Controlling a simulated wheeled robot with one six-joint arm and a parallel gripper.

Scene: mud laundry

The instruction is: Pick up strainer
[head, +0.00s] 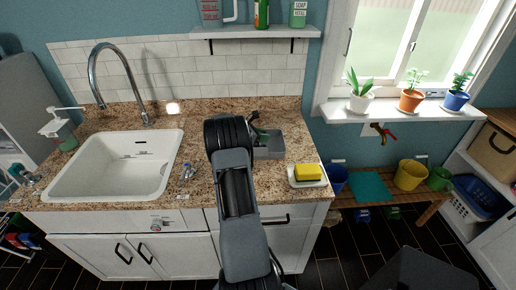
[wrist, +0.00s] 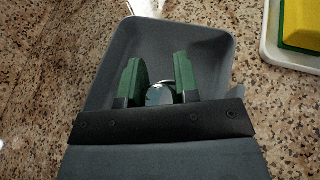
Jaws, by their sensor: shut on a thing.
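My gripper (wrist: 160,85) has two green fingers, closed around a small round silver piece (wrist: 160,95) that looks like the strainer. A thin curved metal part shows beside it. Most of the piece is hidden by the fingers and the dark gripper body. The fingers are over the grey caddy (wrist: 205,38) on the counter. In the head view, my gripper (head: 261,133) is at the caddy's left part, partly hidden by my arm, and the silver piece cannot be made out there.
A white sink (head: 75,185) with a tall curved tap (head: 92,75) lies to the left. A yellow sponge (head: 307,172) on a white dish (head: 293,182) sits right of the caddy. A shelf (head: 255,32) hangs above. Small metal items (head: 187,171) stand by the sink.

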